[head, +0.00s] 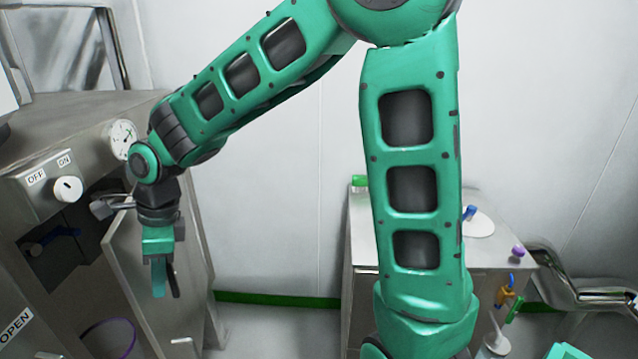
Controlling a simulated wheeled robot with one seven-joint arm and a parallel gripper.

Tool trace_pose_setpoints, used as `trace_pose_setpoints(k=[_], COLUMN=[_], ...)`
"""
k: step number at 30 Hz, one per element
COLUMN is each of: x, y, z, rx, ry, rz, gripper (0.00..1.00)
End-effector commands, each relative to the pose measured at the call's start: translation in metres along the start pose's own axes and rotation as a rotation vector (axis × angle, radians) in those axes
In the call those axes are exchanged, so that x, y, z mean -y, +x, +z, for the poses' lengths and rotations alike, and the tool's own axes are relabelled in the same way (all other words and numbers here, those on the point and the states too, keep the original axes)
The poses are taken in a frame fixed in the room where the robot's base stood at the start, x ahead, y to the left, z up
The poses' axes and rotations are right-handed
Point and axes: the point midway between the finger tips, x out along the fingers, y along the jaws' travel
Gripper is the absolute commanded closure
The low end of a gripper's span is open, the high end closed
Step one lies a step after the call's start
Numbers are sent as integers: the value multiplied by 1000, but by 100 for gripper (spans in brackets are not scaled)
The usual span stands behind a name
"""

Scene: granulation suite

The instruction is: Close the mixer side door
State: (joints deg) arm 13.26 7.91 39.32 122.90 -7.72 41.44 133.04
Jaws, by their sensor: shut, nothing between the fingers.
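The mixer (92,128) is the grey metal machine at the left. Its side door (130,270) is a flat metal panel that stands open at an angle, low in the left part of the head view. The dark opening (70,265) shows to the left of the door. My gripper (166,294) points down in front of the door panel, with its fingers shut and empty. I cannot tell whether the fingers touch the door. My arm hides part of the mixer's upper edge, and the door's lower end is out of frame.
A white knob (67,188) with OFF and ON labels and a round gauge (122,139) are on the mixer front. A metal cabinet (350,265) with small items on top stands at the right. Floor is clear between them. A bent pipe (585,290) is at the far right.

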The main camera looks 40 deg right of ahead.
Motion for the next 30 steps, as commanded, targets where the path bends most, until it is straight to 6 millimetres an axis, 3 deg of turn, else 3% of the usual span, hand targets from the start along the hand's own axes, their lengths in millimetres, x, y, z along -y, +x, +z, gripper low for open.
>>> trace_pose_setpoints(k=[3,12,30], x=[4,20,28], y=[7,15,17], z=[26,60,67], rx=[2,0,-1], ry=[0,112,151], rz=[2,-27,-38], gripper=[100,100,100])
